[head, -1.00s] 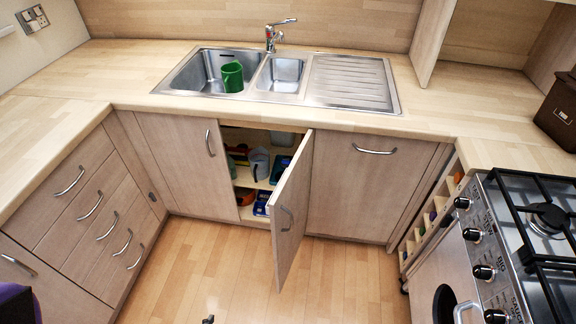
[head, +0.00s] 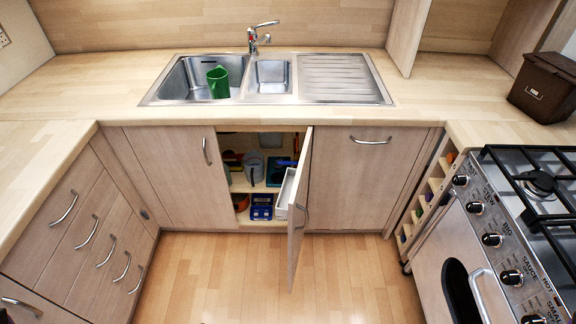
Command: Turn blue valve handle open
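I cannot make out a blue valve handle for certain. The cupboard under the sink stands open, its door (head: 299,215) swung out toward me. Inside, on the upper shelf, are a grey jug-like item (head: 253,167) and a flat blue-teal item (head: 281,171), partly hidden by the door. Blue boxes (head: 261,208) stand on the lower shelf. The cupboard's back and right side are dark or hidden. Neither of my grippers is in view.
A cooker (head: 500,225) stands at the right, drawers (head: 85,235) at the left. The wooden floor (head: 215,285) before the cupboard is clear.

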